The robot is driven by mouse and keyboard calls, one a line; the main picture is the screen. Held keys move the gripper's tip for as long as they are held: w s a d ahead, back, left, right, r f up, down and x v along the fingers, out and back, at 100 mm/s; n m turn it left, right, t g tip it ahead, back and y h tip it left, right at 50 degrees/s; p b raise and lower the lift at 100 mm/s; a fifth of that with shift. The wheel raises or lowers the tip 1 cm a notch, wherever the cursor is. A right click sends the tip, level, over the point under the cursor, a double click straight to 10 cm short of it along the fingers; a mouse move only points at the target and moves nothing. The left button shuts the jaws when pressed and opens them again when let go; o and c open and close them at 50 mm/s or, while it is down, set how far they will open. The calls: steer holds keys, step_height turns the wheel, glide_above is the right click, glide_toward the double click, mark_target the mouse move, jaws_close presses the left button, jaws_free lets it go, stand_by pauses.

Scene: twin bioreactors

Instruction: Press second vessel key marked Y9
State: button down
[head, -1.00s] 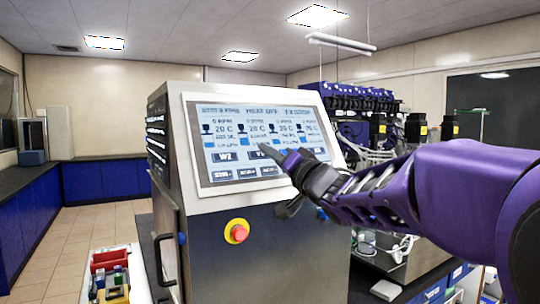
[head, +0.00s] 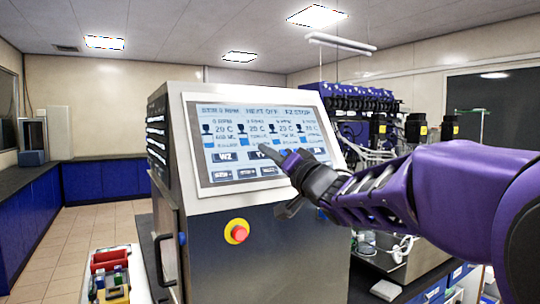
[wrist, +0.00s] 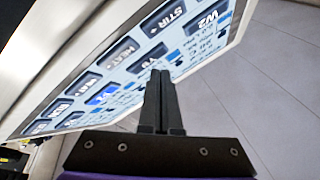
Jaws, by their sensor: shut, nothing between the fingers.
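The touch screen (head: 200,180) of the bioreactor console shows several vessel columns with a row of dark keys below them. The first key reads W2 (head: 225,156). The second vessel key (head: 264,154) is partly covered by my fingertips; its label starts with Y, and the rest is not legible. In the wrist view this second key (wrist: 148,57) lies just beyond the fingertips, with the W2 key (wrist: 210,19) to its upper right. My gripper (head: 264,149) is shut and empty, its tips at or very near the screen; I cannot tell whether they touch it.
A STIR key (wrist: 176,13) and a HEAT key (wrist: 120,51) sit in the row beside the vessel keys. A red stop button on a yellow base (head: 237,231) is on the panel below the screen. Crates with small items (head: 110,262) stand at lower left.

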steer(key=shift+w+a+f, duration=0.15)
steer(key=shift+w, duration=0.1)
steer(key=shift+w+a+f, duration=0.2)
steer(key=shift+w, duration=0.05)
stand_by(0.8)
steer(key=shift+s+r, duration=0.1)
steer(key=shift+s+d+r+p, duration=0.3)
steer(key=shift+s+d+p, duration=0.1)
steer(key=shift+s+p, duration=0.1)
steer(key=s+d+r, duration=0.1)
steer(key=s, duration=0.1)
steer(key=s+d+r+p, duration=0.1)
steer(key=r, duration=0.1)
steer(key=shift+s+d, duration=0.15)
steer(key=shift+s, duration=0.25)
stand_by(0.6)
